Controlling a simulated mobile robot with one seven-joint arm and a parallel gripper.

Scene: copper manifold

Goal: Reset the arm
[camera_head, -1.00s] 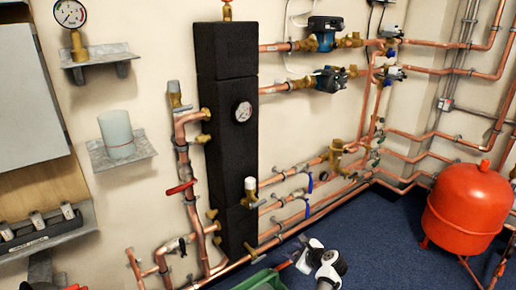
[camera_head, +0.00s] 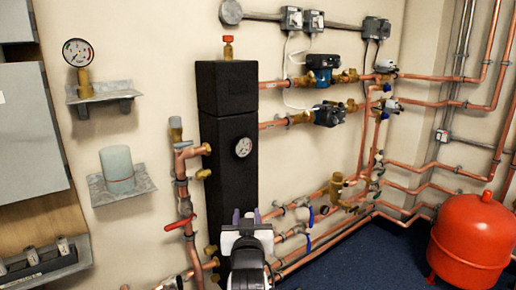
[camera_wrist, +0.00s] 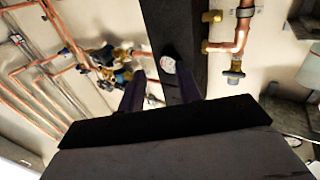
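My gripper (camera_head: 247,215) is raised in front of the lower part of the black manifold column (camera_head: 226,95). Its two dark purple fingers point up and stand apart. In the wrist view my gripper (camera_wrist: 160,88) is open, with nothing between the fingers. The column (camera_wrist: 172,25) and its round white gauge (camera_wrist: 168,65) show beyond the fingertips, tilted in that view. My wrist and gripper hide the column's lower end in the head view.
Copper pipes with a red-handled valve (camera_head: 180,222) run left of the column. Pumps (camera_head: 328,113) and more pipes line the wall to the right. A red tank (camera_head: 470,240) stands at the right. Shelves hold a loose gauge (camera_head: 77,53) and a pale cylinder (camera_head: 117,170).

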